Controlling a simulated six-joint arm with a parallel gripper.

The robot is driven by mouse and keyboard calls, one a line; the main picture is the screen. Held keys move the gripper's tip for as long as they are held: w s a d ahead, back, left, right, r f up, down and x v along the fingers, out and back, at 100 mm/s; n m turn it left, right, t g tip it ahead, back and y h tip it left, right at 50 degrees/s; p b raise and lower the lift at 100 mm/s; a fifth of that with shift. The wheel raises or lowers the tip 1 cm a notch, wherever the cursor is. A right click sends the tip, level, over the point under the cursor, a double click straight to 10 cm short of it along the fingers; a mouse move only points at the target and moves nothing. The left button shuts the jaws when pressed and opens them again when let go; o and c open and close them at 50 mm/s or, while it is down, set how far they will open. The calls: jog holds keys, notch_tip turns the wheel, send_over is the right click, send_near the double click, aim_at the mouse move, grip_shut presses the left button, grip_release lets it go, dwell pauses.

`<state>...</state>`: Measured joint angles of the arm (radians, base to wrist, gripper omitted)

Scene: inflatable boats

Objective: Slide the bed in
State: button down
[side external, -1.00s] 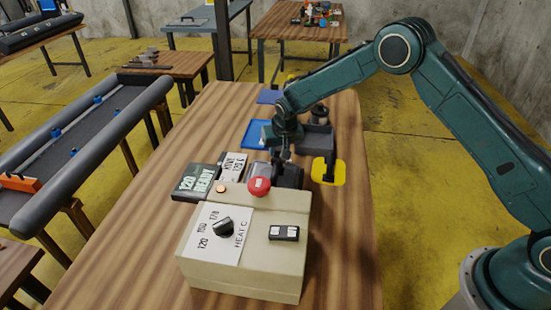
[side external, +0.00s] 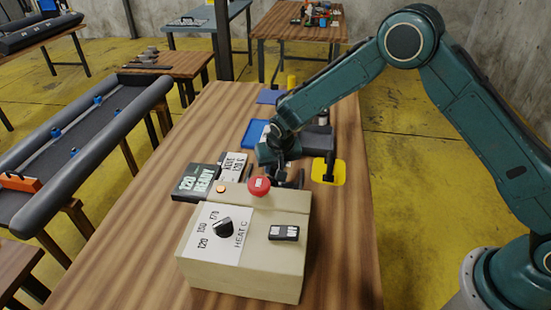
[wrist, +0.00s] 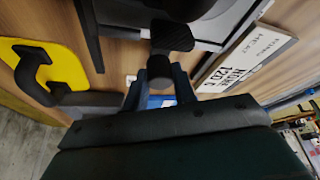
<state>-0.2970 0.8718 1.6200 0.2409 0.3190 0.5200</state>
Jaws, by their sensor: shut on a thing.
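The cream heat box (side external: 250,262) with a dial, a white label and a red button stands at the front of the wooden table. The bed is low and dark at the box's far side, mostly hidden by the box and my arm in the side view. In the wrist view its dark handle (wrist: 171,36) ends in a round grip between my fingers. My gripper (wrist: 160,88) is shut on this handle. In the side view my gripper (side external: 284,177) is low, right behind the box and close to the red button. How far in the bed sits is hidden.
A yellow plate with a black handle (side external: 336,173) lies right of my gripper, near a dark block (side external: 318,141). A blue mat (side external: 256,134) is behind. The table's right side is clear.

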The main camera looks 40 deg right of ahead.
jog(key=c, duration=1.1)
grip_release()
jog(key=shift+c, duration=0.2)
jog(key=shift+r, duration=0.1)
jog(key=v, duration=1.3)
jog(key=shift+s+r, duration=0.2)
jog(key=shift+r, duration=0.1)
jog(key=shift+a, duration=0.1)
